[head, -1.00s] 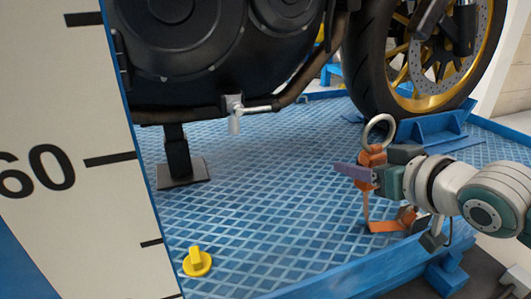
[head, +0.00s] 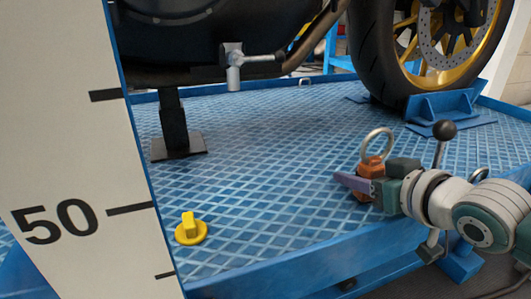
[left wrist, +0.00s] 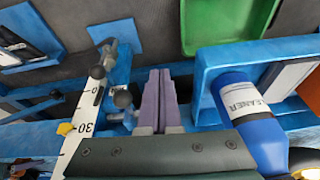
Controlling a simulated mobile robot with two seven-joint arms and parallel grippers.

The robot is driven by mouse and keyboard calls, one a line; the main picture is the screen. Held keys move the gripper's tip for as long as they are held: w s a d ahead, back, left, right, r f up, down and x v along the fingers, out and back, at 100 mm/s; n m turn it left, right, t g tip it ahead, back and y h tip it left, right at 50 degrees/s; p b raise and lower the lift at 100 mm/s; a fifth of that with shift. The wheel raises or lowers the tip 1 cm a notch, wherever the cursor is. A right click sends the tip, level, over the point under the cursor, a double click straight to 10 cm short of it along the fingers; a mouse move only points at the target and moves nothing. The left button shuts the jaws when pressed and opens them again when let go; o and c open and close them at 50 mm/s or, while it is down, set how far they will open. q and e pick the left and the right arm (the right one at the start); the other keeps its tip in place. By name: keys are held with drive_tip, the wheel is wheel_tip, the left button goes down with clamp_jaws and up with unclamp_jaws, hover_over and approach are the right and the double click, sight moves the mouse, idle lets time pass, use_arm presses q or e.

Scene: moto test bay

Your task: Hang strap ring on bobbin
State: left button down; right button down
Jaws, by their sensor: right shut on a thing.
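The strap ring (head: 378,132), a grey metal loop, stands up from an orange strap end (head: 371,165) in the head view. My right gripper (head: 360,183), with purple fingers, is shut on this orange part, above the front right of the blue platform. A light grey fitting (head: 233,66) with a side rod hangs under the motorcycle, left of and apart from the ring. I cannot tell whether it is the bobbin. My left gripper (left wrist: 158,101) shows only in the left wrist view, its purple fingers together and nothing visible between them.
The blue platform (head: 285,165) is mostly clear, with a yellow knob (head: 191,229) at its front left. A white scale board (head: 70,130) blocks the left side. A wheel (head: 375,60) stands behind my right gripper. The left wrist view shows a blue cleaner bottle (left wrist: 250,120) and green tray (left wrist: 225,25).

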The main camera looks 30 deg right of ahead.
drive_tip(key=shift+f, duration=0.1)
drive_tip(key=shift+c, duration=2)
unclamp_jaws()
drive_tip(key=shift+f, duration=0.1)
